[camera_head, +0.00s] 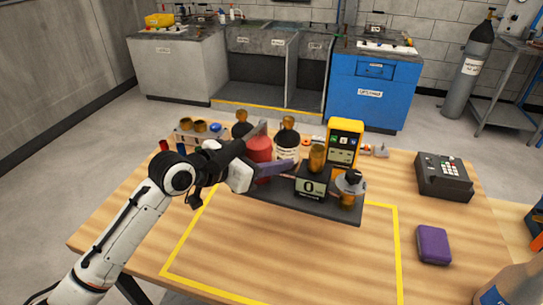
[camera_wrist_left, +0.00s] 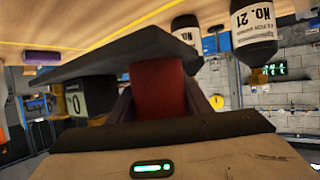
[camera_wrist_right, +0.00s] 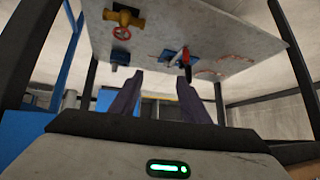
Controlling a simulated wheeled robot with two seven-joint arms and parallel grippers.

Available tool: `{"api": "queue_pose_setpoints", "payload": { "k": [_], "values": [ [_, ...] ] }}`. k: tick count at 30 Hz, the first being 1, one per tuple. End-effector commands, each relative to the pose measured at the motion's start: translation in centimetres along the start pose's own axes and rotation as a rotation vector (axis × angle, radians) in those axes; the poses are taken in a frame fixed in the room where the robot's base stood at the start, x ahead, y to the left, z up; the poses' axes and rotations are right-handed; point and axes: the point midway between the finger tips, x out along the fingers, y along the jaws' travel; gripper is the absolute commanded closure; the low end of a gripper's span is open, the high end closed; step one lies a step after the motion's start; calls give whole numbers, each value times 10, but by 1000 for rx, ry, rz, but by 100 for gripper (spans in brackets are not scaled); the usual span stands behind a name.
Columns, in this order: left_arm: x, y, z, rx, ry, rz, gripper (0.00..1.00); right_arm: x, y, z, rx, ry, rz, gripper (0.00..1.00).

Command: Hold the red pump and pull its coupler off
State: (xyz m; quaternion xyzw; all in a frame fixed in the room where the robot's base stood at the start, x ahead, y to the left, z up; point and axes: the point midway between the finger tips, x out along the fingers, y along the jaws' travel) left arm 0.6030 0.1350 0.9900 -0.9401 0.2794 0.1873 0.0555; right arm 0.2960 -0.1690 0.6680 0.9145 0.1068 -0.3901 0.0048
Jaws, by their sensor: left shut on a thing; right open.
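The red pump (camera_head: 258,149) stands at the left end of a dark platform (camera_head: 335,208) on the wooden table. My left gripper (camera_head: 270,166) is shut on its red body, with one finger on each side. In the left wrist view the red body (camera_wrist_left: 158,88) fills the gap between the fingers. I cannot make out the coupler; the pump's top is crowded by dark and grey parts. My right gripper (camera_wrist_right: 159,92) shows only in the right wrist view, open and empty, away from the pump.
Bottles (camera_head: 287,145), a display box (camera_head: 312,184), a small flask (camera_head: 349,187) and a yellow meter (camera_head: 343,143) crowd the pump's right side. A purple case (camera_head: 433,245) lies at the right. The yellow-taped table front is clear. A valve board (camera_wrist_right: 190,40) faces my right gripper.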

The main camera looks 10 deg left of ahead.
Motion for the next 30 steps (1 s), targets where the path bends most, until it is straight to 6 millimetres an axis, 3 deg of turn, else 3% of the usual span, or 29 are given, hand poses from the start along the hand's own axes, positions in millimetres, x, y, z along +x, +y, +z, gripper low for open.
{"api": "queue_pose_setpoints", "payload": {
  "k": [1, 3, 30],
  "values": [
    [-2, 0, -10, -3, 23, 0, 100, 0, 0, 0, 0, 0, 0, 57],
    [-2, 0, -10, -3, 23, 0, 100, 0, 0, 0, 0, 0, 0, 57],
    [6, 0, 8, -3, 23, -1, 100, 7, 1, 7, 0, 0, 0, 57]
  ]
}}
